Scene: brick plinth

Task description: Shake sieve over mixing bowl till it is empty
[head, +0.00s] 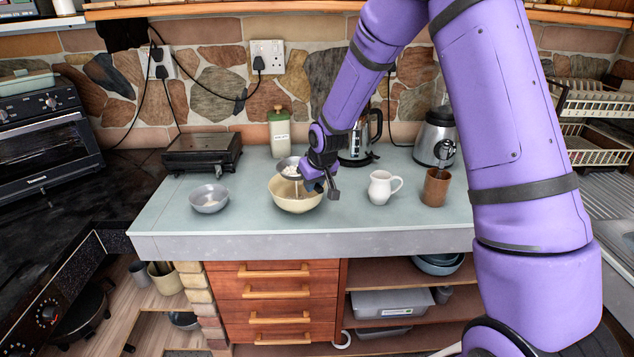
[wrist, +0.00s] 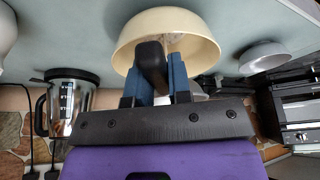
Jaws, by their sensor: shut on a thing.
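The sieve (head: 286,165), a small round grey-rimmed one with white powder in it, is held above the cream mixing bowl (head: 296,204) on the counter. My gripper (head: 318,181) is at the bowl's right side, shut on the sieve's handle. In the wrist view, the dark handle (wrist: 150,58) sits between my two blue fingers, with the mixing bowl (wrist: 140,35) beyond it. A thin pale streak shows below the sieve in the head view. Most of the bowl's inside is hidden by the sieve and my gripper, so I cannot tell how much powder lies there.
A grey bowl (head: 209,199) stands left on the counter (head: 245,225). A white jug (head: 381,188) and a brown cup (head: 436,188) stand right. The counter front is clear.

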